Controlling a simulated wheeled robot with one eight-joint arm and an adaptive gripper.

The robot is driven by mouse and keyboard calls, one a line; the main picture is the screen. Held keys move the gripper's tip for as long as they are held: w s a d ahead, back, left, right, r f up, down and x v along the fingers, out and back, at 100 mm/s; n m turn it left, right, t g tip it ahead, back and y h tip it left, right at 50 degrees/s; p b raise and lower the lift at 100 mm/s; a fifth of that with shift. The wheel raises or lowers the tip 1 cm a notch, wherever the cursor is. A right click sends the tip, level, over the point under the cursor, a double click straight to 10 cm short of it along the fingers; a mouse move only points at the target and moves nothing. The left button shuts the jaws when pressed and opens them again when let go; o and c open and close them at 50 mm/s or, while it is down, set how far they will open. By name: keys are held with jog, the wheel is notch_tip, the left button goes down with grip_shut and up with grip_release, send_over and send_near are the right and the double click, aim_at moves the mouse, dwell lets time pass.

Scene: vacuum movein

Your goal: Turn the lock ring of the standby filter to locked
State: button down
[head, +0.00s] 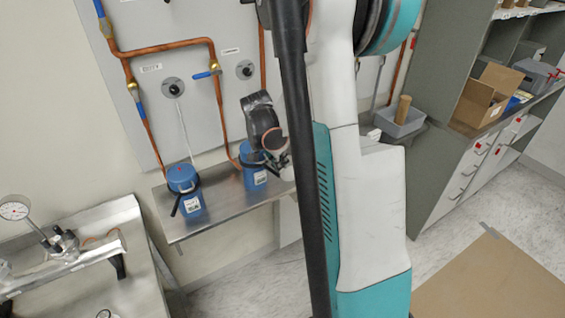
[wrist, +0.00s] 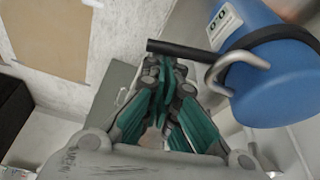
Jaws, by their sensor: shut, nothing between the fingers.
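Two blue filters stand on a steel shelf in the head view. The left filter (head: 186,188) has a black ring around it and a hose on top. The right filter (head: 254,178) is partly hidden behind my gripper (head: 281,160). In the wrist view a blue filter (wrist: 272,88) fills the right side, tilted in the picture. A black lock ring (wrist: 268,34) wraps it, with a straight black lever (wrist: 185,48) reaching left. My gripper (wrist: 165,72) is shut and empty, its fingertips close to the lever. I cannot tell whether they touch it.
A grey wall panel (head: 190,110) with copper pipes and blue-handled valves rises behind the shelf (head: 225,212). A metal hook-shaped handle (wrist: 232,68) sits beside the ring, near the fingers. A bench with a gauge (head: 14,208) is at left; a grey bin (head: 400,122) is at right.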

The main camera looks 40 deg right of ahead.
jog(key=w+a+m+g, duration=0.1)
jog(key=a+m, duration=0.3)
jog(key=a, duration=0.4)
jog(key=shift+w+b, duration=0.15)
jog(key=shift+b, duration=0.3)
dwell(0.3)
jog(key=s+d+f+b, duration=0.1)
jog(key=s+d, duration=0.2)
jog(key=w+d+p+v, duration=0.1)
jog(key=p+v, duration=0.2)
jog(key=v, duration=0.7)
jog(key=shift+r, duration=0.15)
